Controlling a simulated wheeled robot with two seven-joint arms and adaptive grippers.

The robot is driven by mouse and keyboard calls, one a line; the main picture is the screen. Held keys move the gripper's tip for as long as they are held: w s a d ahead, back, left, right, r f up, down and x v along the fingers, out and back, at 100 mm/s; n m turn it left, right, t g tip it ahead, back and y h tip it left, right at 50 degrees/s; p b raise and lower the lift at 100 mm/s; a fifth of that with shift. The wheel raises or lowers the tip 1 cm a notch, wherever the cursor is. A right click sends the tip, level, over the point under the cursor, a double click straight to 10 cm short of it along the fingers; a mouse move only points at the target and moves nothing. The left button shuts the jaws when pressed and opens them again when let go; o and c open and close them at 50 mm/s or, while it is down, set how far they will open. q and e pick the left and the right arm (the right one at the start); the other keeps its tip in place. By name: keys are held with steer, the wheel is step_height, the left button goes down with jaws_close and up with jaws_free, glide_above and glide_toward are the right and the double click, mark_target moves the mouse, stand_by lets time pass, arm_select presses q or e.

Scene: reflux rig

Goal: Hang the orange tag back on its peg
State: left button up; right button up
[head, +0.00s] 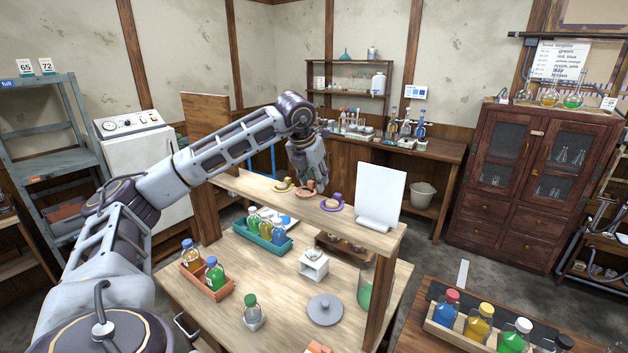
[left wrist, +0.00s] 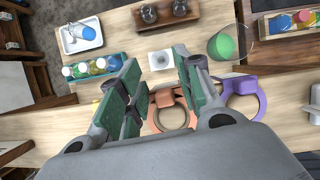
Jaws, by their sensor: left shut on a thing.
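My left gripper (head: 311,186) reaches down to the raised wooden shelf and is shut on an orange ring-shaped piece (head: 303,194). In the left wrist view, the block end of this orange piece (left wrist: 164,98) is between the fingers (left wrist: 160,92), with its ring towards the palm. I cannot tell whether it is the orange tag. Another orange object (head: 318,348), partly cut off, lies at the bench's front edge. I cannot make out a peg for the tag. My right gripper is not in view.
A yellow ring piece (head: 283,186) and a purple one (head: 332,203) flank the orange piece on the shelf (head: 255,189). A white panel (head: 381,193) stands at its right end. Below are a teal bottle tray (head: 262,238), an orange bottle tray (head: 207,282) and a grey disc (head: 325,310).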

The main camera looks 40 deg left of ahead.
arm_select(q)
steer(key=shift+d+f+b, duration=0.15)
steer(key=shift+f+b, duration=0.35)
steer(key=shift+f, duration=0.4)
stand_by(0.5)
steer(key=o, duration=0.8)
steer(key=shift+o, duration=0.3)
steer(key=shift+w, duration=0.15)
steer(key=shift+r, duration=0.1)
steer(key=v, duration=1.2)
